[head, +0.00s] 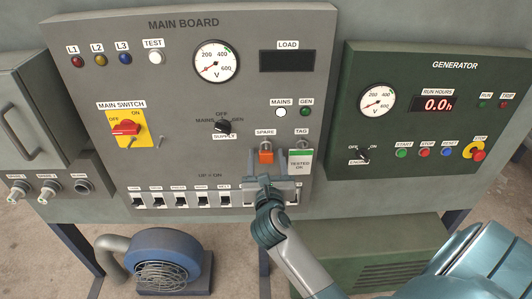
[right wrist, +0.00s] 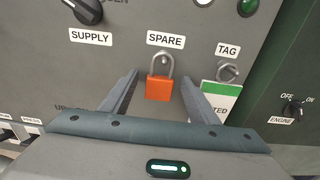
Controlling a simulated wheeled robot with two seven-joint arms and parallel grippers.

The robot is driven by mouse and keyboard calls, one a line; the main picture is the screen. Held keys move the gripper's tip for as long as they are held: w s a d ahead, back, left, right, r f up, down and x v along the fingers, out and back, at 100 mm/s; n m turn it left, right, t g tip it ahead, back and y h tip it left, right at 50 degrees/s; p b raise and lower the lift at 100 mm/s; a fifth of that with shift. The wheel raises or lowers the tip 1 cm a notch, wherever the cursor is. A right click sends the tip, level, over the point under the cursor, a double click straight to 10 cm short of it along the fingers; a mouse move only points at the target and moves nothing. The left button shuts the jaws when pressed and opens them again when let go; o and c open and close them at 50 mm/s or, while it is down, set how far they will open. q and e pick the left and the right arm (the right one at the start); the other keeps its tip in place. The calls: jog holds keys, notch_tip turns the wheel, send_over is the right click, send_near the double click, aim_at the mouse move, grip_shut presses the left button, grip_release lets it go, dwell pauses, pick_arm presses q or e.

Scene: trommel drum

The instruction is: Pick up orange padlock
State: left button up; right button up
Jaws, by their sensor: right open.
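The orange padlock (head: 266,156) hangs by its grey shackle below the SPARE label on the grey main board (head: 178,75). In the right wrist view the padlock (right wrist: 159,87) is upright, with its shackle above the orange body. My right gripper (head: 268,160) is in front of it, its fingers pointing at the board. In the right wrist view the open fingers of this gripper (right wrist: 160,88) stand one to each side of the padlock, with a gap on both sides. Whether the fingertips reach as deep as the padlock is hard to tell. My left gripper is not in view.
A white and green tag (head: 301,161) hangs just right of the padlock, close to my right finger. The supply knob (head: 222,125) is up and left. A row of switches (head: 180,201) lies lower left. The green generator panel (head: 430,110) is at the right.

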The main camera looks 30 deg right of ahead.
dwell(0.4)
jog(key=c, duration=1.2)
jog(key=shift+r, duration=0.15)
